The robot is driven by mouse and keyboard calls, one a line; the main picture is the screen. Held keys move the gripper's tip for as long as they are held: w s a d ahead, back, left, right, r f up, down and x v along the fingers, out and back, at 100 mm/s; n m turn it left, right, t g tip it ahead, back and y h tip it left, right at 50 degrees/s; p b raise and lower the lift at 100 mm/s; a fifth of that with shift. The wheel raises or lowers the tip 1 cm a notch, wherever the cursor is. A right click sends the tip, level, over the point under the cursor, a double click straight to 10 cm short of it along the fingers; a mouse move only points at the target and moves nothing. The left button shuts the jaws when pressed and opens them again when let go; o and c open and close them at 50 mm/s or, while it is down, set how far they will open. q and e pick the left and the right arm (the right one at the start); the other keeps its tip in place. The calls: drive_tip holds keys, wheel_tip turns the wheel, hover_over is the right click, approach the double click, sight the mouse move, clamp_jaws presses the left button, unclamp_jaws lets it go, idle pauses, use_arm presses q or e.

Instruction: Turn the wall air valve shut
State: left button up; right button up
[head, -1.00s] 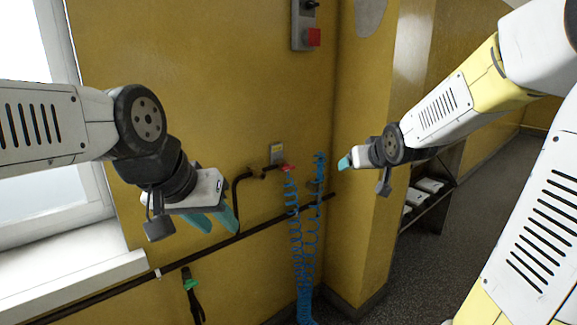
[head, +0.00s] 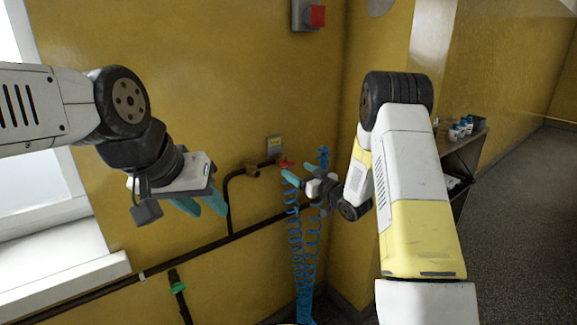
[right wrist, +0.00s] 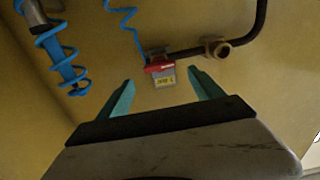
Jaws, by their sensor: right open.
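The wall air valve's red handle (head: 285,164) sits on the dark pipe of the yellow wall, beside a brass fitting (head: 251,169). In the right wrist view the red handle (right wrist: 158,66) lies just beyond and between the fingertips, in front of a small yellow-and-grey label plate (right wrist: 166,77). My right gripper (head: 300,172) is open and empty, close to the handle; it also shows in the right wrist view (right wrist: 161,77). I see no contact. My left gripper (head: 206,208) is open and empty, left of the valve, in front of the wall.
Blue coiled hoses (head: 296,235) hang below the valve, close to my right gripper. A dark pipe (head: 250,230) runs along the wall. A red-button switch box (head: 309,16) is above. A shelf (head: 462,140) with small containers stands right, past the wall corner.

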sight(288, 164)
drive_tip(key=x, duration=0.5)
drive_tip(key=shift+w+a, duration=0.25)
drive_tip(key=shift+w, duration=0.1)
drive_tip(key=c, duration=1.4)
